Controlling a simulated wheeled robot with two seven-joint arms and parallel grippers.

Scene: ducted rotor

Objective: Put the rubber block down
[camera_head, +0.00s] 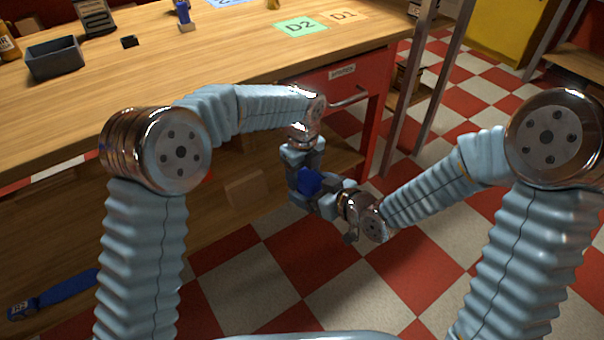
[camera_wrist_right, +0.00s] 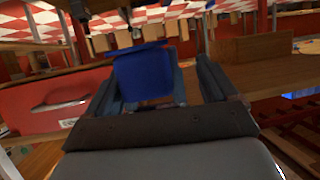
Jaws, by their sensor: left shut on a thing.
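The rubber block (camera_head: 309,182) is a blue block at the fingers of my left gripper (camera_head: 305,180), which points down in front of the bench and is shut on it. My right gripper (camera_head: 325,196) comes in from the lower right, close beside the block. In the right wrist view the blue block (camera_wrist_right: 143,72) shows between the right gripper's fingers (camera_wrist_right: 160,85), which stand wide apart. A gap shows on the block's right side. Whether the left finger touches it, I cannot tell. The block's lower part is hidden in the head view.
A red drawer (camera_head: 345,95) is below. The middle of the bench is clear.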

